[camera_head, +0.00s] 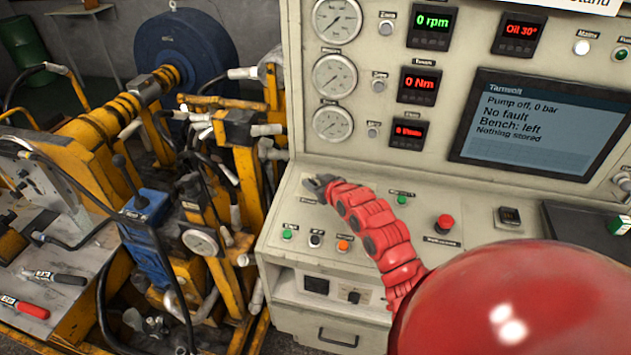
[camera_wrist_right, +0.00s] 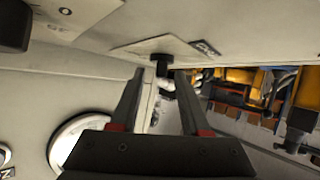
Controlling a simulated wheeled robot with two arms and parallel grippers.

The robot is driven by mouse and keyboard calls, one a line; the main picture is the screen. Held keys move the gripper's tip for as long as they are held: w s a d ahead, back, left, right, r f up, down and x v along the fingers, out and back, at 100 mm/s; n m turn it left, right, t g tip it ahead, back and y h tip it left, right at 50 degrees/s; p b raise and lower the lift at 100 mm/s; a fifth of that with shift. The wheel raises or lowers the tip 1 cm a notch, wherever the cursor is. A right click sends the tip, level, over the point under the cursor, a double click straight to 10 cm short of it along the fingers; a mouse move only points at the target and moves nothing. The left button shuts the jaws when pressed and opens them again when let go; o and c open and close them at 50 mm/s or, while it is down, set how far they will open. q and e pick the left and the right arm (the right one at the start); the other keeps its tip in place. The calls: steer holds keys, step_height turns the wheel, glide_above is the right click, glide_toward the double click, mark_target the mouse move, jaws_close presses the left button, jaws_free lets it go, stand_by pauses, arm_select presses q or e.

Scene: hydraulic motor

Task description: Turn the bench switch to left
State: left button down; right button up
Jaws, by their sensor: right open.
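The bench switch shows in the right wrist view as a small black knob (camera_wrist_right: 163,64) on a light plate. It lies between, or just beyond, the fingertips of my right gripper (camera_wrist_right: 159,76). The two fingers are apart and I cannot tell whether they touch the knob. In the head view my right gripper (camera_head: 318,184) is over the left end of the sloping console panel (camera_head: 370,205), and it hides the switch there. The screen (camera_head: 540,125) reads "Pump off, 0 bar", "No fault", "Bench: left" and "Nothing stored". My left gripper is not in view.
Gauges (camera_head: 335,75) and digital readouts (camera_head: 432,30) fill the upright panel behind the gripper. A red button (camera_head: 445,222) and small coloured buttons (camera_head: 343,245) sit on the sloping panel. Yellow machinery (camera_head: 110,120) with hoses stands close to the left of the console.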

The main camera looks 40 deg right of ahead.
steer(key=shift+s, duration=0.1)
steer(key=p+v, duration=0.1)
steer(key=v, duration=1.6)
steer(key=shift+r+p, duration=0.2)
steer(key=shift+p, duration=0.1)
steer(key=shift+f, duration=0.1)
